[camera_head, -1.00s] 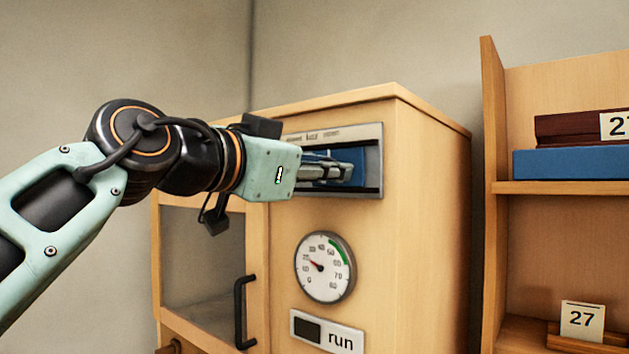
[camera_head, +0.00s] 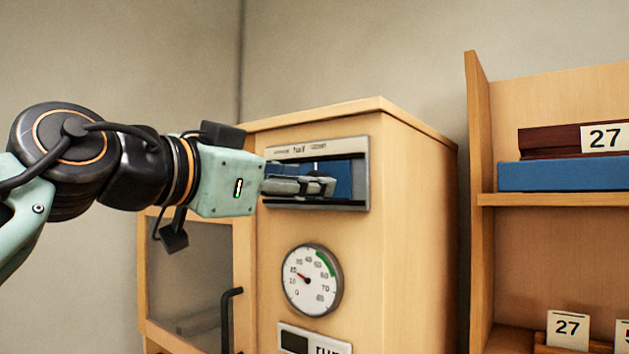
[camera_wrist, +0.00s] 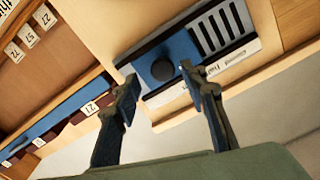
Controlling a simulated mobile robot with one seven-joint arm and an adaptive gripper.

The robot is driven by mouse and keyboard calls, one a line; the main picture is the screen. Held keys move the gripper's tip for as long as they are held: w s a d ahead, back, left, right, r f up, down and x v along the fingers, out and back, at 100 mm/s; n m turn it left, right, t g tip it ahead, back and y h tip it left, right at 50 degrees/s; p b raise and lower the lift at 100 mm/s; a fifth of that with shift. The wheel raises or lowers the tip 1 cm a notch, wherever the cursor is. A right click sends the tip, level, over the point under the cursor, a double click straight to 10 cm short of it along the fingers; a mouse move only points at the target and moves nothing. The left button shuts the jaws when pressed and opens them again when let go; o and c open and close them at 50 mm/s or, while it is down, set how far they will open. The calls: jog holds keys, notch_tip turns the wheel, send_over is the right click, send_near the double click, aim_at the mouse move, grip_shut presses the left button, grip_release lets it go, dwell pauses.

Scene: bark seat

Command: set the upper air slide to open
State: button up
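The upper air slide is a blue plate (camera_head: 344,174) with a round knob, set in a grey-framed slot (camera_head: 361,200) high on the wooden cabinet's front. In the head view the plate covers the slot's right part; my fingers hide some of the left. In the wrist view, turned over, the blue plate (camera_wrist: 182,47) bears the dark knob (camera_wrist: 162,70), with several dark vent slits uncovered beside it. My gripper (camera_wrist: 160,82) is open, one fingertip on each side of the knob's picture; I cannot tell contact. In the head view my gripper (camera_head: 326,186) is at the slot.
Below the slot are a round gauge (camera_head: 312,280) and a sign (camera_head: 315,342) partly reading "run". A glazed door (camera_head: 190,270) with a black handle (camera_head: 227,318) is at left. A wooden shelf unit (camera_head: 480,150) with a blue box (camera_head: 560,175) and number cards stands at right.

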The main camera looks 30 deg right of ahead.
jog(key=v, duration=0.8)
jog(key=shift+a, duration=0.2)
jog(key=shift+s, duration=0.1)
